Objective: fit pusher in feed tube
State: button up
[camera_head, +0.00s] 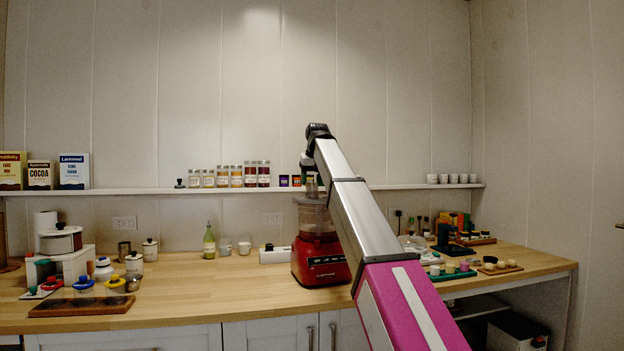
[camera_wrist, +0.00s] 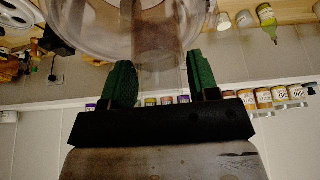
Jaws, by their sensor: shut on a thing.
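The food processor (camera_head: 320,262) has a red base and stands on the counter, with a clear bowl (camera_head: 314,218) on top. The bowl shows large and see-through in the wrist view (camera_wrist: 85,28). My gripper (camera_wrist: 160,66) has green finger pads shut on the clear pusher (camera_wrist: 157,72), which shows between them. In the head view my gripper (camera_head: 308,166) is above the bowl, partly hidden by my arm. The pusher overlaps the bowl in the wrist view. The feed tube is hard to tell from the pusher, so I cannot tell whether the pusher is inside it.
A wall shelf (camera_head: 130,192) with jars and boxes runs behind the processor. A green bottle (camera_head: 209,242) and small jars stand to its left. A green tray (camera_head: 452,275) with small items lies to its right. Bare counter (camera_head: 215,275) lies left of the base.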

aim_at(312, 187)
jog(key=shift+f, duration=1.55)
jog(key=o, duration=1)
jog(key=v, duration=1)
jog(key=shift+s+d+r, duration=0.1)
jog(key=shift+r, duration=0.25)
